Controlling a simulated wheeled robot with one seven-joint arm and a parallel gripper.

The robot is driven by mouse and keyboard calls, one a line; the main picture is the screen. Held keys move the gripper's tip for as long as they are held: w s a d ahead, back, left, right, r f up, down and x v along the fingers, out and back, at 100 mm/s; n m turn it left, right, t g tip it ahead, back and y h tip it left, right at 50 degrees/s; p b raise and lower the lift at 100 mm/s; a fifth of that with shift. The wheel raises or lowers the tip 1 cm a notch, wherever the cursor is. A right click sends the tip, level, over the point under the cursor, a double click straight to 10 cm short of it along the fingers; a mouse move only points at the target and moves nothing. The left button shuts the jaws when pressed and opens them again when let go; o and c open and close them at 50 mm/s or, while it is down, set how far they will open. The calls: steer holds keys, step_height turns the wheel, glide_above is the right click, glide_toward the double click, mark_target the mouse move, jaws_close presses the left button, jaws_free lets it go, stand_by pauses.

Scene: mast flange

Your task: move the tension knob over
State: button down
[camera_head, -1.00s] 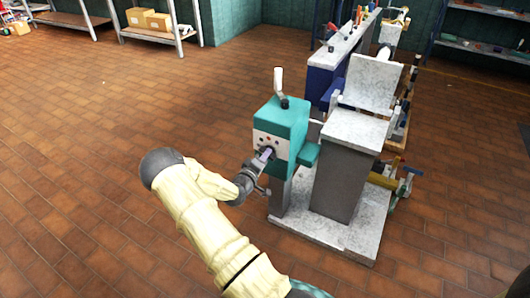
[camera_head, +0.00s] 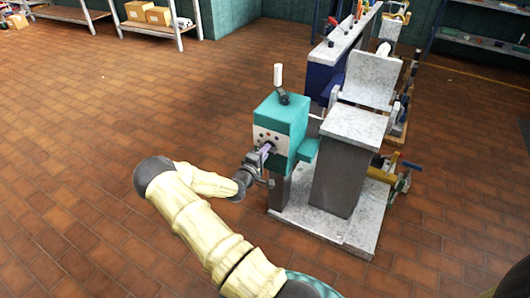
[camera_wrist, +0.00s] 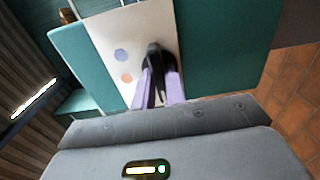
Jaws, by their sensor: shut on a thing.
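The black tension knob (camera_wrist: 155,50) stands out from the white panel (camera_wrist: 108,38) of the teal machine head in the wrist view. My gripper (camera_wrist: 158,84) is shut on the knob with its two purple fingers on either side of it. In the head view my gripper (camera_head: 266,150) reaches the white panel (camera_head: 260,136) on the front of the teal machine head (camera_head: 281,118). The knob is hidden there by the fingers. A blue and an orange dot show on the panel beside the knob in the wrist view.
A white-topped lever (camera_head: 278,78) rises from the teal head. A grey pedestal (camera_head: 345,165) stands to its right on a pale base slab (camera_head: 325,225). A long blue bench (camera_head: 322,82) with tools is behind. The tiled floor (camera_head: 130,120) to the left is clear.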

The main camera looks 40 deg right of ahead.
steer(key=c, duration=1.4)
jaws_free()
steer(key=shift+c, duration=0.2)
steer(key=p+v, duration=0.3)
steer(key=v, duration=1.4)
steer(key=shift+s, duration=0.2)
steer(key=shift+a+f, duration=0.1)
steer(key=shift+a, duration=0.05)
